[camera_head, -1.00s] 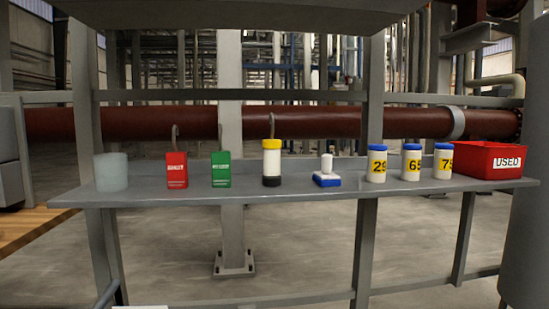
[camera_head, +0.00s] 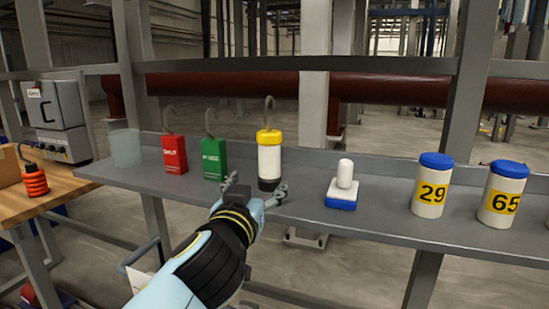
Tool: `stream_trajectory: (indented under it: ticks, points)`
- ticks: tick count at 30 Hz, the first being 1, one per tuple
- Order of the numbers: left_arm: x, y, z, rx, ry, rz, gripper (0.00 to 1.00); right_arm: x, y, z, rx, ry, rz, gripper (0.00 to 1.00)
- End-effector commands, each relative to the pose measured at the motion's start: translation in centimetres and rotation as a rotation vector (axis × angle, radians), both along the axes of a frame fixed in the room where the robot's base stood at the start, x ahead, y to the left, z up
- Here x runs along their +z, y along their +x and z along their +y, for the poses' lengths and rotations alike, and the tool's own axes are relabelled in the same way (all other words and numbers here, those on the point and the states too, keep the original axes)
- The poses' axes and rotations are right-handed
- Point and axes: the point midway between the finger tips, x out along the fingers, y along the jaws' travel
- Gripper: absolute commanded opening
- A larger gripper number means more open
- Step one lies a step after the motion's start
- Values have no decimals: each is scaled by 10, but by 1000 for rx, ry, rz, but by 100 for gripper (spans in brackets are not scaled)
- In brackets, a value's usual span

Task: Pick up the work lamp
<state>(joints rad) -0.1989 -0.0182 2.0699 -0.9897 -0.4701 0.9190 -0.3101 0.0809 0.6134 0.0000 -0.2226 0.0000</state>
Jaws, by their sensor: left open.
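The work lamp (camera_head: 269,158) looks like a white cylinder with a yellow top, a black base and a grey hook above. It stands upright on the grey shelf (camera_head: 310,212), near the middle of the picture. My left gripper (camera_head: 257,188) is open and empty. Its two fingers are spread just in front of and below the lamp's base in the picture, one to its left and one at its lower right. I cannot tell whether a finger touches the lamp. My right gripper is not in view.
Red (camera_head: 174,156) and green (camera_head: 214,160) hooked tags stand left of the lamp, the green close to my gripper. A white piece on a blue base (camera_head: 342,190) stands right, then blue-lidded jars (camera_head: 432,188). A translucent cup (camera_head: 126,148) stands far left.

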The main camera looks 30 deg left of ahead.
Motion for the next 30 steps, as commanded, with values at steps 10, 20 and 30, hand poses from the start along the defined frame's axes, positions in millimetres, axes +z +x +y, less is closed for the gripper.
stream_trajectory:
  ticks: [10,20,30]
  points:
    - [4,46,19,0,3,-5,72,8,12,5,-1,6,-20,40]
    - [9,86,33,1,4,-4,72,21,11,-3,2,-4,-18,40]
    - [6,99,38,0,2,-3,72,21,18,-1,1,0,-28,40]
